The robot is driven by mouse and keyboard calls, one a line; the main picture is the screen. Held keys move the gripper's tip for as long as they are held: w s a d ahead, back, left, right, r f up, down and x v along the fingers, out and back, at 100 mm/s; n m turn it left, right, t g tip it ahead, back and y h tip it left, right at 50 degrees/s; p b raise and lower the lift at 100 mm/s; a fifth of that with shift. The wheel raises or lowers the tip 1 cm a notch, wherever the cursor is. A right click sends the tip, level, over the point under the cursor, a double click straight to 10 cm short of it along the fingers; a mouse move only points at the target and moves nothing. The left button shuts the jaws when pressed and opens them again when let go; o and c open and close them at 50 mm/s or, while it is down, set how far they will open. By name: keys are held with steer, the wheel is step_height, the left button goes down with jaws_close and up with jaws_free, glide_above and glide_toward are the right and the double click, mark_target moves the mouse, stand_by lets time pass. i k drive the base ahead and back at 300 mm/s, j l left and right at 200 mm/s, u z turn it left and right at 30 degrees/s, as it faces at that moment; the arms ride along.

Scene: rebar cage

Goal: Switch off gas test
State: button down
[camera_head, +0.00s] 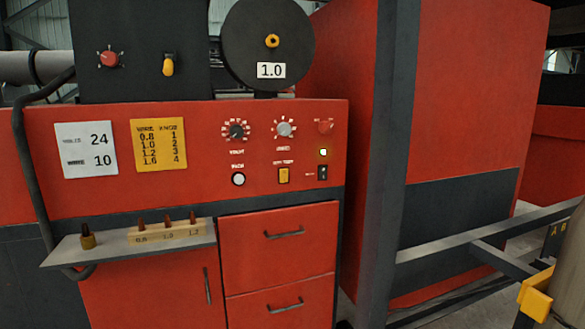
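The red welding machine (215,195) fills the left and middle of the head view. On its front panel, at the lower right, sits a small yellow rocker switch (283,175). The small label above it seems to read "GAS TEST". I cannot tell which way the rocker is tipped. My gripper is not in view, and nothing covers the panel.
Two knobs (236,131) (285,129), a red button (325,126) and a white button (238,179) surround the switch. A grey shelf (75,252) with small tips juts out at lower left. A dark post (389,170) stands right of the machine, with rails beyond.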

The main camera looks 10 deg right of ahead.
mark_target(283, 173)
steer(key=i+j+z, duration=0.3)
steer(key=i+j, duration=0.85)
